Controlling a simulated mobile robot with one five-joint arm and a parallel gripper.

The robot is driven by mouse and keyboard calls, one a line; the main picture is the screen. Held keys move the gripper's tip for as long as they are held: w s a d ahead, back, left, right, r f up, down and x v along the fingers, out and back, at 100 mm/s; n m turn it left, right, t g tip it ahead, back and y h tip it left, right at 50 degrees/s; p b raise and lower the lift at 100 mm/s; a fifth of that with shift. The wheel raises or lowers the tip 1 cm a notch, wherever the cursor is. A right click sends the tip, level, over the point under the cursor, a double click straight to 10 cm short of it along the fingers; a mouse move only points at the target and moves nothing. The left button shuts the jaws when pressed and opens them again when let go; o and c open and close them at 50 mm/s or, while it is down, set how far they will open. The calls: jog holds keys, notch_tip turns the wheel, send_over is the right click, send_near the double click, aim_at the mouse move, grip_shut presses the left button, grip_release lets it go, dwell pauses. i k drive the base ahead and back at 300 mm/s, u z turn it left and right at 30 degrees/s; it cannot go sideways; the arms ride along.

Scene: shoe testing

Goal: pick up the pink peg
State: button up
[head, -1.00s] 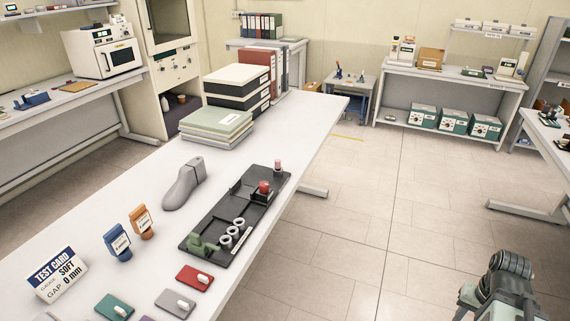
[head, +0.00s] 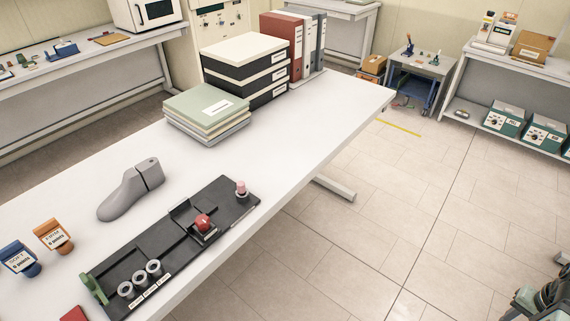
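The pink peg (head: 241,187) stands upright at the far right end of the black tray (head: 118,259), on the white table (head: 310,126). My gripper is not clearly seen. Only part of my arm (head: 547,303) shows at the bottom right corner, over the floor and well apart from the peg.
A grey shoe last (head: 128,193) lies behind the tray. Stacked books (head: 205,112) and black boxes (head: 245,69) stand farther back.

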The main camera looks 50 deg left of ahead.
aim_at(241, 186)
jog(key=u, duration=0.05)
jog(key=i, duration=1.55)
jog(key=u, duration=5.05)
jog(key=i, duration=1)
jog(key=z, duration=0.05)
